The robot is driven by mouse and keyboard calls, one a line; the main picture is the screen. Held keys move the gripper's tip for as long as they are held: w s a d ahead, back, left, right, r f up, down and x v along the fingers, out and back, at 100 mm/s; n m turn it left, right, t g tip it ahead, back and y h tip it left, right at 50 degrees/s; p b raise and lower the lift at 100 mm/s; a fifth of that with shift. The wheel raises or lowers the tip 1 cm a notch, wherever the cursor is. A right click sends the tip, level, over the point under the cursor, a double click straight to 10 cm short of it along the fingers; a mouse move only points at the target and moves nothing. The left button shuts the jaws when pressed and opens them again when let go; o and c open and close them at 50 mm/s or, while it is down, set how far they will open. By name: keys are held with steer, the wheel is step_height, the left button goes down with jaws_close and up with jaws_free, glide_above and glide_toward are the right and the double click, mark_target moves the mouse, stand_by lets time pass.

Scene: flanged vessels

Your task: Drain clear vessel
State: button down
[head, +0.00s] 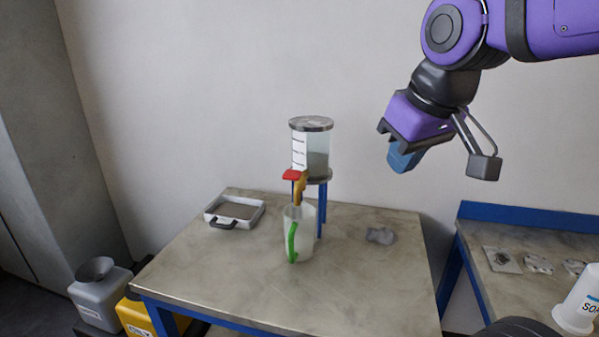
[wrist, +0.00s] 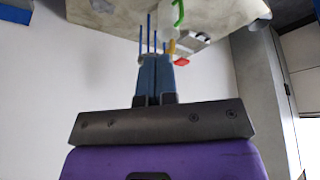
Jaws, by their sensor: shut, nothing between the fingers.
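The clear vessel (head: 318,150) stands on blue legs on the table, with a metal lid and a scale strip on its side. Greyish contents show in its lower part. A yellow valve (head: 300,188) with a red handle (head: 294,175) sits at its base. A translucent jug (head: 301,240) with a green handle stands under the valve. My gripper (head: 400,160) is up in the air to the right of the vessel, apart from it. In the wrist view its blue fingers (wrist: 154,78) are together and empty. The red handle (wrist: 181,62) shows beyond them; the fingers partly hide the vessel.
A shallow tray (head: 236,212) with a dark handle lies at the table's left. A grey crumpled cloth (head: 381,236) lies at the right. Containers stand on the floor at left. A second bench (head: 530,255) at right holds small parts and a white bottle (head: 578,300). The table front (head: 340,295) is clear.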

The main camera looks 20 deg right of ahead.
steer(key=w+a+r+n+g, duration=0.1)
steer(key=w+r+n, duration=0.1)
steer(key=w, duration=0.5)
steer(key=w+a+r+n+g, duration=0.1)
steer(key=w+a+r+n, duration=0.15)
steer(key=w, duration=0.45)
steer(key=n+g, duration=0.3)
steer(key=n, duration=0.2)
glide_above(297, 177)
step_height(297, 177, down, 3)
steer(key=shift+f, duration=0.2)
step_height(297, 177, down, 14)
